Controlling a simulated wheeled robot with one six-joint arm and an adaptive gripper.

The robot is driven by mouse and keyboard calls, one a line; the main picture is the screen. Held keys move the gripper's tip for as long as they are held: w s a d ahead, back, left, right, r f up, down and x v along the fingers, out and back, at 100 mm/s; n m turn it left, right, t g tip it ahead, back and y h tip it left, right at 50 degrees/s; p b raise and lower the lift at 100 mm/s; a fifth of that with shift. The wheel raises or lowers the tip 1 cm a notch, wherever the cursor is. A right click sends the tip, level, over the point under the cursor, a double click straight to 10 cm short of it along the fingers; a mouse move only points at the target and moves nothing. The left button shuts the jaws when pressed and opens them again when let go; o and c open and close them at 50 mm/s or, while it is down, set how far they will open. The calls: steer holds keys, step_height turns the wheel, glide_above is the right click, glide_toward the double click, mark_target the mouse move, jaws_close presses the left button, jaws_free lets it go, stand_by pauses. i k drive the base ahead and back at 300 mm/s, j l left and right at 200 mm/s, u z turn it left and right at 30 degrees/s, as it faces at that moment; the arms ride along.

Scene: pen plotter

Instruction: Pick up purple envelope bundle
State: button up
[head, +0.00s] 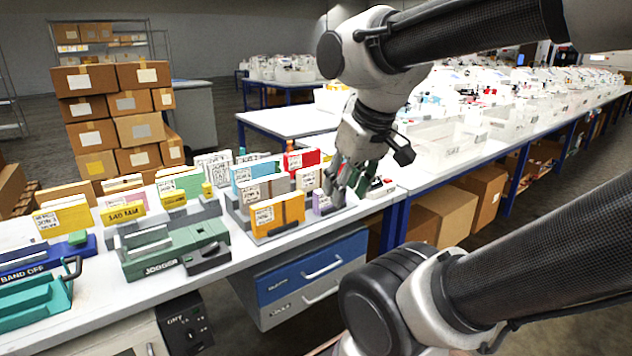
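The purple envelope bundle (321,204) stands at the right end of the grey sorting rack on the white table. Only a narrow purple part of it shows, with the rest hidden behind my gripper. My gripper (344,192) points down at that end of the rack, right against the visible purple part in the picture. I cannot tell whether the fingers touch the bundle, straddle it or are shut on it.
An orange bundle (277,214) stands at the rack's front, with blue (255,172) and red (301,158) bundles behind. A green jogger (172,249) sits left of the rack. A blue drawer unit (312,268) is under the table. Stacked cartons (140,128) stand behind.

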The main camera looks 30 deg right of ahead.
mark_target(321, 201)
steer(key=i+l, duration=0.25)
steer(key=l, duration=0.15)
steer(key=i+l, duration=0.55)
steer(key=l, duration=0.3)
